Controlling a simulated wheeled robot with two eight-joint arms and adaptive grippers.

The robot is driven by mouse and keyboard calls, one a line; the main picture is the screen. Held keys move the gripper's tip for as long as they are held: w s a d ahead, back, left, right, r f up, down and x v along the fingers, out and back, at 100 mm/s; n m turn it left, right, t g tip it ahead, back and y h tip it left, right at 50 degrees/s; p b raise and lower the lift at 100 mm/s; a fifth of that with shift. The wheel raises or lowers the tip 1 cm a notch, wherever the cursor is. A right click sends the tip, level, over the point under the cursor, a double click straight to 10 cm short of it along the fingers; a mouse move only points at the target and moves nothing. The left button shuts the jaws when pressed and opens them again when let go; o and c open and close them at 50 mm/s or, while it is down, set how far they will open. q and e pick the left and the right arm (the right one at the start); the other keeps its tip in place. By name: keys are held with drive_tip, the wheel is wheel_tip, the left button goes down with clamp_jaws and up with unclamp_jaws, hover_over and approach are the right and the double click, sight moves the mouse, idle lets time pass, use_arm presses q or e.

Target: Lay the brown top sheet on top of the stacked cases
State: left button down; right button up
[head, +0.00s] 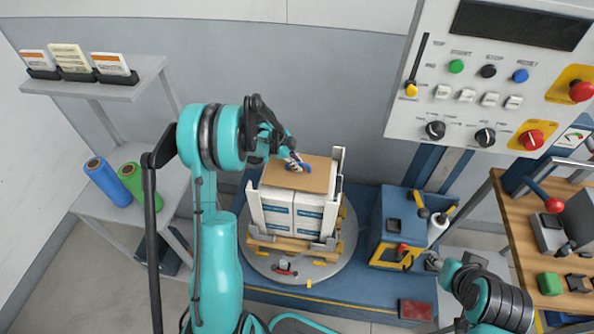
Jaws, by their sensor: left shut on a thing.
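The brown top sheet (315,181) is over the top of the white stacked cases (292,213). It looks roughly level and covers most of their top; I cannot tell if it rests fully on them. My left gripper (295,164) is at the sheet's rear middle, shut on it, with a small blue part showing at the fingertips. The cases have blue labels and stand on a wooden pallet (290,246). My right gripper (434,262) is low at the right, away from the stack; its fingers are too small to read.
White upright posts (338,165) stand at the stack's corners. The pallet is on a round grey turntable (350,235). A blue machine post (392,225) with levers stands to the right. A control panel (480,90) hangs above; a wooden bench (512,225) is at right, shelves (130,88) at left.

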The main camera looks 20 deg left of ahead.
use_arm(q)
wheel_tip(320, 180, down, 3)
drive_tip(key=shift+f+b, duration=0.2)
drive_tip(key=shift+b, duration=0.3)
drive_tip(key=shift+r, duration=0.1)
drive_tip(key=c, duration=1.9)
unclamp_jaws()
drive_tip(key=shift+c, duration=0.2)
drive_tip(key=o, duration=0.3)
drive_tip(key=shift+o, duration=0.2)
